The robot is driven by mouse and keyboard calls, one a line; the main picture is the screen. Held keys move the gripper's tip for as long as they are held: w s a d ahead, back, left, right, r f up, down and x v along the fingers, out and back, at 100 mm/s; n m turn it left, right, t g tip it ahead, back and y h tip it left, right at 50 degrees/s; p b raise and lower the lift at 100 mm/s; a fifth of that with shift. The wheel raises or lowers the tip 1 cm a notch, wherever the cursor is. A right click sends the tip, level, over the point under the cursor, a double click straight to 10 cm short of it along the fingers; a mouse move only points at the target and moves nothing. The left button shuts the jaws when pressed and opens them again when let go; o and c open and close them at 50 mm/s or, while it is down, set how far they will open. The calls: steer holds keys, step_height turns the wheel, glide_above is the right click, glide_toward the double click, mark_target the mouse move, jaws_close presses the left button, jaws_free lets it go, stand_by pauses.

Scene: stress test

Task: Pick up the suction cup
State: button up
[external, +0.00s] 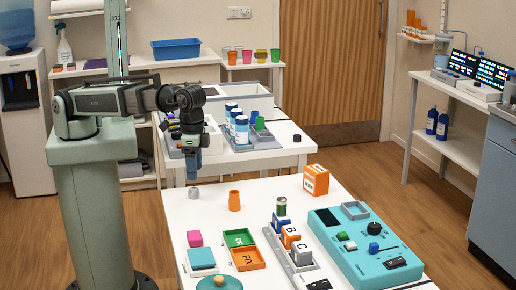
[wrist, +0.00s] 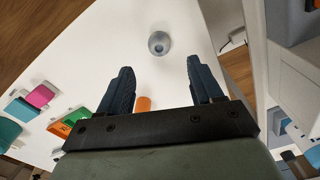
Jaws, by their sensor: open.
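The suction cup appears to be a small grey, translucent round piece (external: 194,193) on the white table (external: 268,206), near its back left edge. In the wrist view the grey piece (wrist: 159,43) lies ahead of the fingertips, roughly centred between them. My gripper (external: 191,178) points down above the piece in the external view, apart from it. In the wrist view my gripper (wrist: 159,72) has its two dark fingers wide apart with nothing between them.
An orange cup (external: 234,201) stands right of the grey piece. A pink block (external: 195,239), green tray (external: 239,238) and orange tray (external: 247,259) are nearer the front. An orange box (external: 316,180) and teal device (external: 364,243) stand right. The table around the piece is clear.

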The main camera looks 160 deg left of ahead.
mark_target(194, 188)
steer(key=shift+s+d+f, duration=0.1)
steer(key=shift+d+f, duration=0.05)
steer(key=shift+f, duration=1.65)
steer(key=shift+d+f, duration=0.15)
steer(key=shift+f, duration=1.6)
steer(key=shift+c, duration=0.4)
steer(key=c, duration=1)
